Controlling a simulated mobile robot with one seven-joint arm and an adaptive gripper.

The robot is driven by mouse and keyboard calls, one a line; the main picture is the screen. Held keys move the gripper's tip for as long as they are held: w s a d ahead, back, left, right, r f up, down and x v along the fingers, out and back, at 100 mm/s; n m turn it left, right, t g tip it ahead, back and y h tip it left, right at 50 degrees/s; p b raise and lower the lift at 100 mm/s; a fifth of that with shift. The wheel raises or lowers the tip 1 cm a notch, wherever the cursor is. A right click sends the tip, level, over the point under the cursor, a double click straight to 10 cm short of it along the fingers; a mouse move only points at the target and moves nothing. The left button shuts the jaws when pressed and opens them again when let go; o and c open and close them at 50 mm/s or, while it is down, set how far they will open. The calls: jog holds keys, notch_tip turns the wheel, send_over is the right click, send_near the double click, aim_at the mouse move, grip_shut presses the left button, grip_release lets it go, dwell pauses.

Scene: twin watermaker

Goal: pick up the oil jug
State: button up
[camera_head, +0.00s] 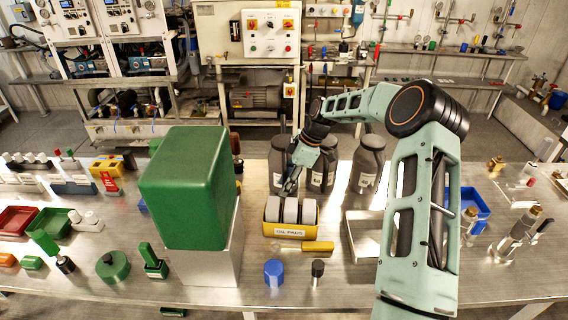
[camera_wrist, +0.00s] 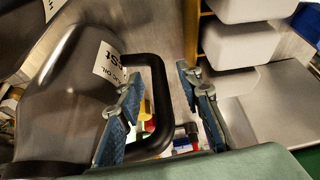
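Dark grey jugs with white labels stand at the back of the bench in the head view: a left one (camera_head: 279,150), a middle one (camera_head: 325,158) and a right one (camera_head: 368,160). My gripper (camera_head: 289,188) points down in front of the left and middle jugs. In the wrist view, a jug (camera_wrist: 65,95) whose label shows "OIL" fills the left side. My gripper (camera_wrist: 160,75) is open there, with the outer bar of the jug's black handle (camera_wrist: 162,105) between its fingers. I cannot tell whether either finger touches it. Part of another jug shows at the upper left.
A yellow "OIL PADS" box (camera_head: 290,232) with white pads is close in front of my gripper. A large green block on a metal box (camera_head: 185,190) stands left. A metal tray (camera_head: 365,250) lies right of the pads. A yellow cylinder (camera_head: 318,247) lies in front.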

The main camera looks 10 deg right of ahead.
jog(key=shift+f, duration=0.15)
jog(key=shift+c, duration=0.2)
grip_shut()
jog(key=shift+w+r, duration=0.15)
jog(key=shift+r, duration=0.1)
